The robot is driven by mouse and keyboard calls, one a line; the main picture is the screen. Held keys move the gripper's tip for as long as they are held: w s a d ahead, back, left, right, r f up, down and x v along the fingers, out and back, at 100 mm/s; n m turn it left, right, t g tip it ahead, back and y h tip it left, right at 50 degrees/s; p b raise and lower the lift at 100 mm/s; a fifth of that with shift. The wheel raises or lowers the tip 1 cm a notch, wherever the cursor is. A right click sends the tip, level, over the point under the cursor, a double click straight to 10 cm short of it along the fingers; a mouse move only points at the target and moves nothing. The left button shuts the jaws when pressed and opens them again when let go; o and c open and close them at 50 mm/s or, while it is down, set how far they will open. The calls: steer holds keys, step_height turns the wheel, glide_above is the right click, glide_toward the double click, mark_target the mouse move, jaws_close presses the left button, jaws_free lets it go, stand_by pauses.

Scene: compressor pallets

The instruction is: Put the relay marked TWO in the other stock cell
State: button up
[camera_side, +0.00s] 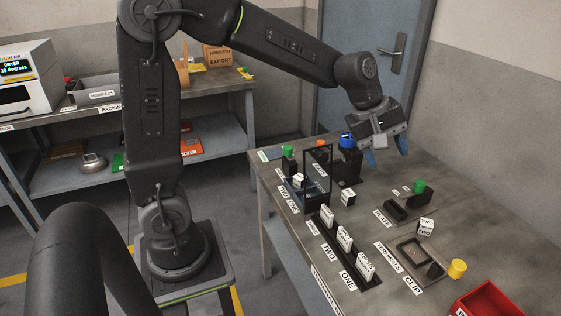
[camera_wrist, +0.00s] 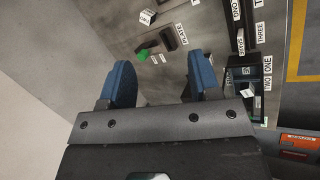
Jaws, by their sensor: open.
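My gripper (camera_side: 386,152) is open and empty, high over the table's far side; its blue fingers also show in the wrist view (camera_wrist: 162,82). A small white-faced block (camera_side: 299,181) sits in the dark stock tray (camera_side: 296,194) beside labels ONE and TWO. It also shows in the wrist view (camera_wrist: 247,92), towards the TWO label; its own marking is unreadable. The tray's other cell (camera_wrist: 244,72) looks dark and empty. A second white-topped block (camera_side: 348,198) stands on the open table. A block marked TWO (camera_side: 426,226) stands near the TERMINALS fixture.
A black upright frame (camera_side: 318,172) stands by the stock tray. A rack (camera_side: 355,277) holds white cards along the front edge.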

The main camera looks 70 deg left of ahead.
steer(key=s+r+m+y, duration=0.1)
steer(key=s+r+m, duration=0.2)
steer(key=s+m, duration=0.4)
steer(key=s, duration=0.5)
steer(key=shift+s+a+r+m, duration=0.2)
steer(key=shift+s+a+m, duration=0.1)
steer(key=shift+m, duration=0.1)
steer(key=s+m, duration=0.2)
steer(key=s+a+f+m+y, duration=0.1)
steer(key=s+m, duration=0.1)
steer(key=s, duration=0.1)
steer(key=s+m+t+y, duration=0.1)
steer(key=s, duration=0.2)
steer(key=shift+s+a+f+m, duration=0.15)
steer(key=shift+s+f+m, duration=0.1)
steer(key=shift+m, duration=0.15)
steer(key=shift+o, duration=0.4)
steer(key=shift+s+a+f, duration=0.1)
steer(key=shift+s, duration=0.15)
